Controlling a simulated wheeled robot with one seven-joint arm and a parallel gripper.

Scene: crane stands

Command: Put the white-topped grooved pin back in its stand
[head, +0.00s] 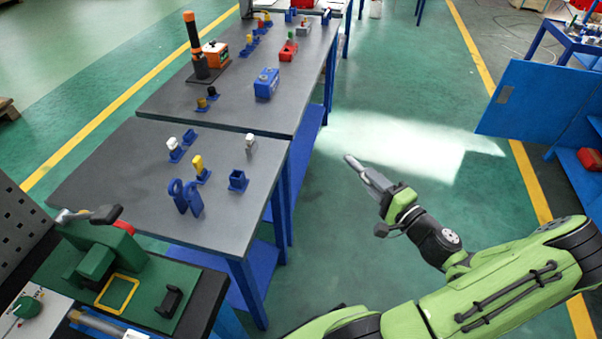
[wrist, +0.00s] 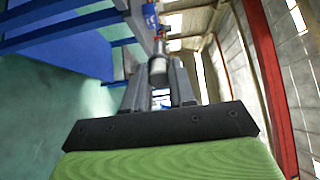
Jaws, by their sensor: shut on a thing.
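My gripper (head: 357,168) is held out over the open floor, to the right of the grey table. It is shut on a short pale grey cylindrical piece (wrist: 158,69), which looks like the white-topped grooved pin; its grooves and white top are not clear. On the grey table's right part, a blue stand (head: 237,181) looks empty. Behind it, a small white-topped piece (head: 250,141) stands upright.
The grey table (head: 120,180) also carries a yellow piece (head: 198,163) in a blue stand and a blue two-ring bracket (head: 186,196). A green machine (head: 110,250) stands at the front left. A blue cabinet (head: 540,100) is at the right. The floor between is clear.

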